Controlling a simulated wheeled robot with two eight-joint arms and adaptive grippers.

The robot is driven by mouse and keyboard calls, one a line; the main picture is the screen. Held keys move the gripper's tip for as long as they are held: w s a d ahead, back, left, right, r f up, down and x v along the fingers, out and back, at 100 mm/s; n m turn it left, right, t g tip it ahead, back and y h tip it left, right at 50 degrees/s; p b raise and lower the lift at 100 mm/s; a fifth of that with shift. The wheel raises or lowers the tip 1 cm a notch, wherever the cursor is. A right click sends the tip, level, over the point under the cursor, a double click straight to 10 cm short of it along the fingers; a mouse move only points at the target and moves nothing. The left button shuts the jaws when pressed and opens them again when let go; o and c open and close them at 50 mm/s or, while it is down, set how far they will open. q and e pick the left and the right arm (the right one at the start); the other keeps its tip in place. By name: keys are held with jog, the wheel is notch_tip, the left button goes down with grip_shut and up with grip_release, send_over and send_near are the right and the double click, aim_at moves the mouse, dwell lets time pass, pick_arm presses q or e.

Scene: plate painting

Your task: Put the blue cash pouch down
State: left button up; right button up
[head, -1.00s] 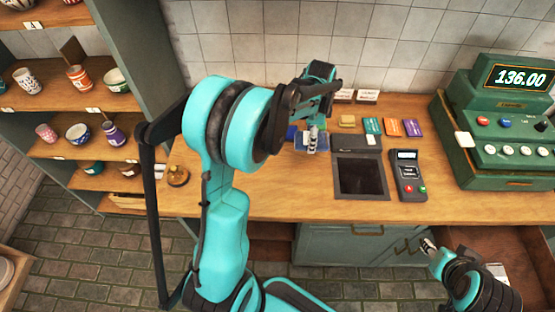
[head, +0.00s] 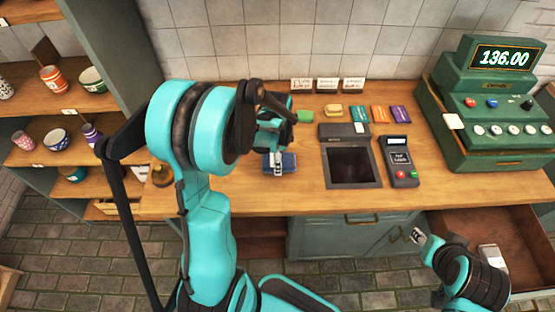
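The blue cash pouch (head: 290,162) is at the front of the wooden counter, left of the black tray device. My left gripper (head: 278,167) is over its middle, with the pale fingers close together and seemingly shut on it. My arm hides part of the view behind it, and I cannot tell whether the pouch touches the counter. My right gripper (head: 418,237) is low at the right, in front of the counter and beside the open drawer. Its fingers are too small to tell open from shut.
A black tray device (head: 352,167) and card terminal (head: 399,162) stand right of the pouch. The green cash register (head: 490,120) is at the far right, above an open drawer (head: 505,228). Several small coloured packs lie behind. A brass bell (head: 161,175) is at the left.

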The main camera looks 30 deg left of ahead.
pick_arm(q)
jog(key=shift+f, duration=0.1)
jog(key=o, duration=1.3)
jog(key=shift+o, duration=0.2)
jog(key=shift+r, duration=0.2)
notch_tip(320, 180, up, 11)
jog(key=p, duration=0.3)
jog(key=s+d+r+n+t, duration=0.7)
jog(key=s+d+n, duration=0.3)
jog(key=s+n, duration=0.1)
jog(key=shift+d+n, duration=0.3)
jog(key=shift+d, duration=0.05)
